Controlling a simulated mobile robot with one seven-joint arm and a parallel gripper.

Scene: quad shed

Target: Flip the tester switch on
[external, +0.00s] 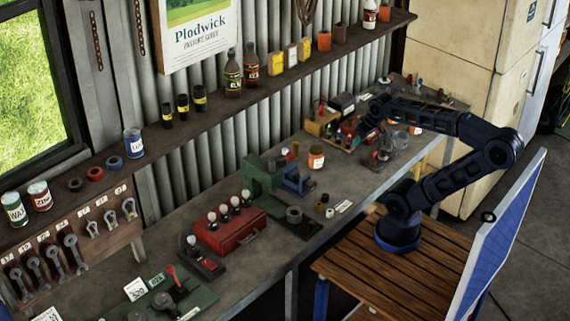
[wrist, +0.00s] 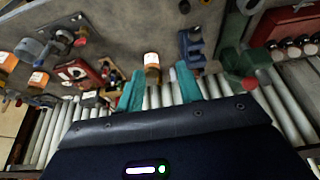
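No label marks the tester, so I cannot tell for certain which device it is. A small dark board with a bulb and red parts (external: 203,262) lies left of a red box with several white-topped bulbs (external: 236,233). Another dark board with upright parts (external: 382,154) sits at the right of the bench; a similar board shows at upper left in the wrist view (wrist: 66,38). A switch position is not readable on either. My gripper (wrist: 160,74) has its two teal fingers apart with nothing between them. In the external view it is small and dark, above the bench's right part.
An orange jar with a white label (external: 316,158) stands mid-bench; it shows beyond the fingertips in the wrist view (wrist: 152,66). A green block-like tool (external: 262,174) stands left of it. A shelf (external: 215,103) with bottles and tins runs above. The bench front is partly clear.

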